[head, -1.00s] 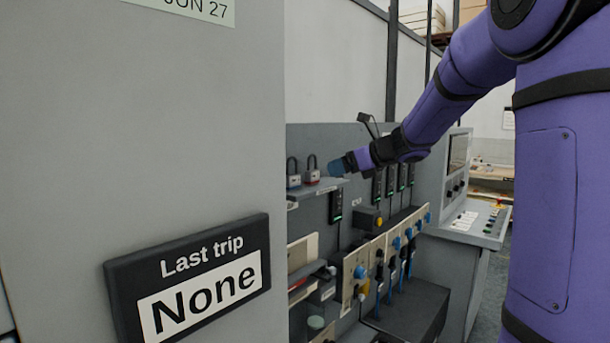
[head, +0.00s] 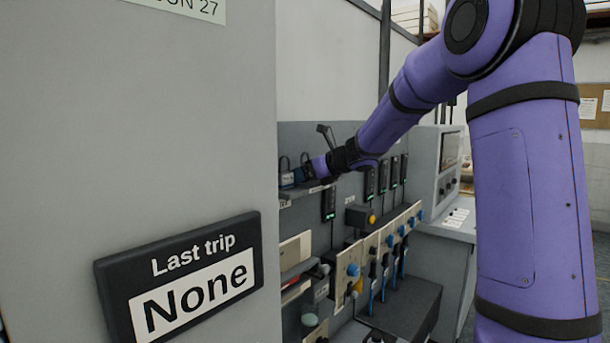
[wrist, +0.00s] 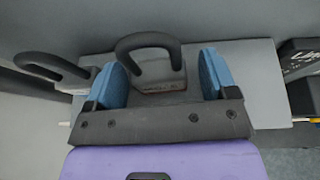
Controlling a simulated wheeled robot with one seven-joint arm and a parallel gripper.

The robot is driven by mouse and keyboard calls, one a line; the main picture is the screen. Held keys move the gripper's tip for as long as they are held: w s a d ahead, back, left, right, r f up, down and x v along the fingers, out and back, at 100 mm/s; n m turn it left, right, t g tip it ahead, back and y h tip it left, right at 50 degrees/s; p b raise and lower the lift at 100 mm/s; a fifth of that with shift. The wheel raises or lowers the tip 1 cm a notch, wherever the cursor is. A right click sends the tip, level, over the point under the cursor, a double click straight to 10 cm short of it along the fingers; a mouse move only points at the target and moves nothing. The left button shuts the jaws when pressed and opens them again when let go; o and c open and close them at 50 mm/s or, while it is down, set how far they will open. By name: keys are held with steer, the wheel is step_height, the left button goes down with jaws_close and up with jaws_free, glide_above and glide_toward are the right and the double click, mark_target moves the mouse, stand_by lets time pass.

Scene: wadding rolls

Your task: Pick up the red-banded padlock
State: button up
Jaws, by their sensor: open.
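The red-banded padlock (wrist: 158,75) shows in the wrist view with its dark shackle up, standing on a small grey shelf (wrist: 258,75). My gripper (wrist: 165,75) is open, with one blue finger on each side of the padlock's body. I cannot tell whether either finger touches it. A thin reddish edge shows low on its body. In the head view my gripper (head: 306,173) largely hides this padlock. A second padlock (head: 286,174) with a blue band stands to its left on the shelf; its shackle (wrist: 50,68) lies just outside my left finger in the wrist view.
Dark handheld units (head: 329,203) hang on the panel below and right of the shelf. A grey cabinet wall (head: 150,120) with a "Last trip None" sign (head: 185,285) fills the left foreground. A control console (head: 440,170) stands farther right.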

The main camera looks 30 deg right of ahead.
steer(key=c, duration=1.1)
steer(key=shift+r, duration=0.1)
steer(key=shift+r, duration=0.75)
step_height(320, 180, up, 2)
steer(key=shift+r, duration=0.1)
steer(key=s+a, duration=0.1)
steer(key=s, duration=0.4)
steer(key=s+a, duration=0.2)
steer(key=s, duration=0.3)
steer(key=s+a+r, duration=0.1)
steer(key=s+a, duration=0.1)
steer(key=s, duration=0.3)
steer(key=shift+s+a+r, duration=0.1)
